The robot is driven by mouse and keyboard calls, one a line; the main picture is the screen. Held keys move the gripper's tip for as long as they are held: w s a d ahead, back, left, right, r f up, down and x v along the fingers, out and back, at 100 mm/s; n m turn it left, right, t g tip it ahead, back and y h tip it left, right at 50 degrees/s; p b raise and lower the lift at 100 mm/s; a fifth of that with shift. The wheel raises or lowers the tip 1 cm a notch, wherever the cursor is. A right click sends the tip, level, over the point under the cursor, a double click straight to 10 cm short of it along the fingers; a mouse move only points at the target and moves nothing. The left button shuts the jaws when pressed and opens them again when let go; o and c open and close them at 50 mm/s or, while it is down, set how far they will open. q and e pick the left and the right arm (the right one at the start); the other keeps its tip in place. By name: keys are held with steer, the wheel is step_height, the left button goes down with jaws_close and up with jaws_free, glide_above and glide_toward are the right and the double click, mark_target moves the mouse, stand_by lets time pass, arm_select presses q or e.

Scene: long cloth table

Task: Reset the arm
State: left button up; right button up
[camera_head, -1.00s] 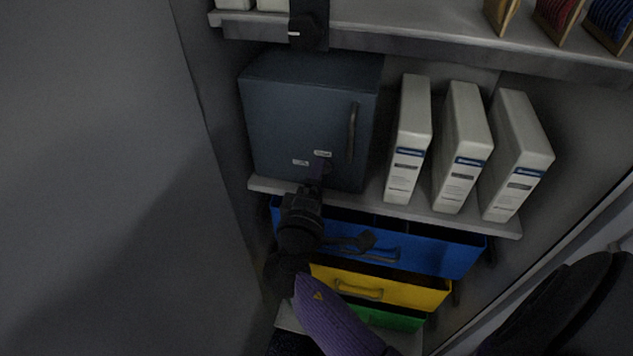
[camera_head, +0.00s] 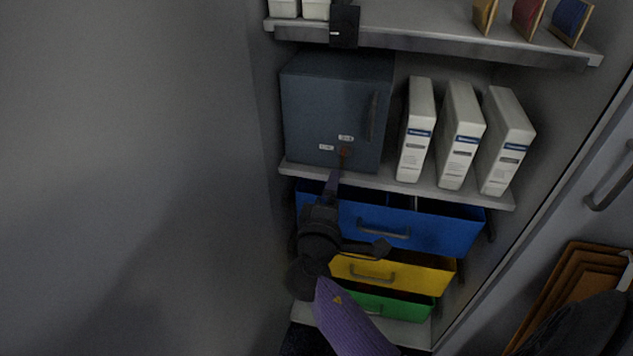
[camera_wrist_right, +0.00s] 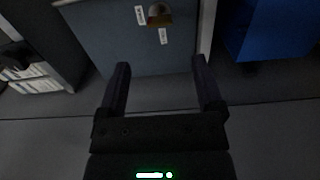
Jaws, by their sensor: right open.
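My right gripper (camera_head: 333,184) is in front of the shelf edge, just below the dark blue-grey cabinet box (camera_head: 325,105). In the right wrist view the gripper (camera_wrist_right: 161,66) is open, with two dark fingers apart and nothing between them. The front of the box (camera_wrist_right: 110,35) lies beyond the fingertips. A small brass-coloured lock (camera_wrist_right: 159,14) with white labels beside it is on that front, apart from the fingers. My left gripper does not show.
White binders (camera_head: 458,135) stand right of the box. Blue (camera_head: 440,225), yellow (camera_head: 415,272) and green (camera_head: 400,305) drawers are below, close to my right arm. A plain grey surface (camera_head: 120,150) fills the left.

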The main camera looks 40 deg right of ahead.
steer(key=s+a+f+n+g+y+p, duration=0.1)
steer(key=s+f+y, duration=0.15)
steer(key=f, duration=0.35)
steer(key=s+a+f+n+g+y+p, duration=0.1)
steer(key=a+f+y+p, duration=0.15)
steer(key=f, duration=0.45)
steer(key=s+a+f+m+g+y+p, duration=0.15)
steer(key=s+f+g+y, duration=0.25)
steer(key=s+f, duration=0.85)
arm_select(q)
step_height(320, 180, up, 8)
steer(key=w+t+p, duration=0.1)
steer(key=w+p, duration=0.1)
steer(key=p, duration=0.1)
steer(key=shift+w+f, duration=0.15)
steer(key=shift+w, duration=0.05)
arm_select(e)
steer(key=s+a+f+m+g+y, duration=0.1)
steer(key=s+f+m+g, duration=0.1)
steer(key=s, duration=1.2)
steer(key=s+a+f+m+g+y, duration=0.1)
steer(key=s+f+m+g+y, duration=0.1)
steer(key=s, duration=1.2)
steer(key=f+m+g, duration=0.1)
steer(key=m+g, duration=0.1)
steer(key=shift+s+g+y, duration=0.2)
steer(key=shift+g+y, duration=0.1)
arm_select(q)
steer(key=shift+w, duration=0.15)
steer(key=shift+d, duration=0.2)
